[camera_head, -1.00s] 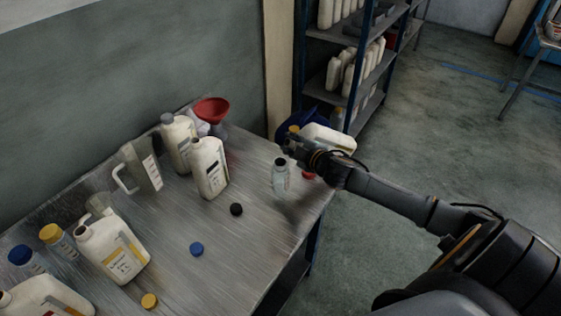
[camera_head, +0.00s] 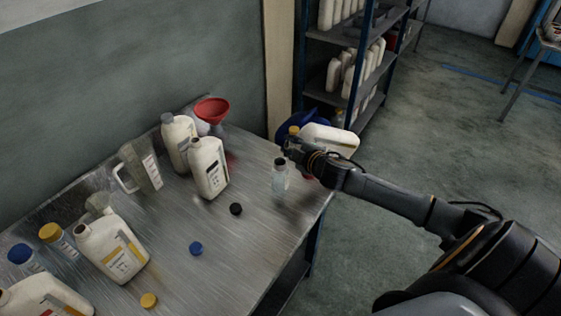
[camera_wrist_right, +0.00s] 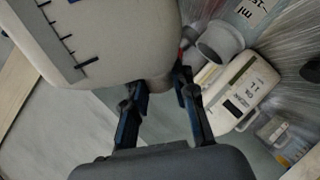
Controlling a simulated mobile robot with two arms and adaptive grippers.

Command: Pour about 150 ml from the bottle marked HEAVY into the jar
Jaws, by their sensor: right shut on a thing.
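My right gripper (camera_head: 297,146) is shut on a white bottle (camera_head: 333,138) above the table's right edge. The bottle is tipped far over, close to lying flat. In the right wrist view the gripper (camera_wrist_right: 160,92) has the bottle (camera_wrist_right: 95,40) between its fingers, and dark scale marks show on its side. No HEAVY marking can be read on it. The small clear jar (camera_head: 280,180) stands upright on the table just below and left of the gripper. It also shows in the wrist view (camera_wrist_right: 283,138). I cannot make out a stream or the jar's level. My left gripper is not in view.
White bottles (camera_head: 208,168) (camera_head: 112,250), a clear jug (camera_head: 142,165) and a red funnel (camera_head: 211,109) stand on the metal table (camera_head: 230,265). Black (camera_head: 236,209), blue (camera_head: 196,248) and yellow (camera_head: 149,300) caps lie loose. A shelf (camera_head: 335,95) stands behind.

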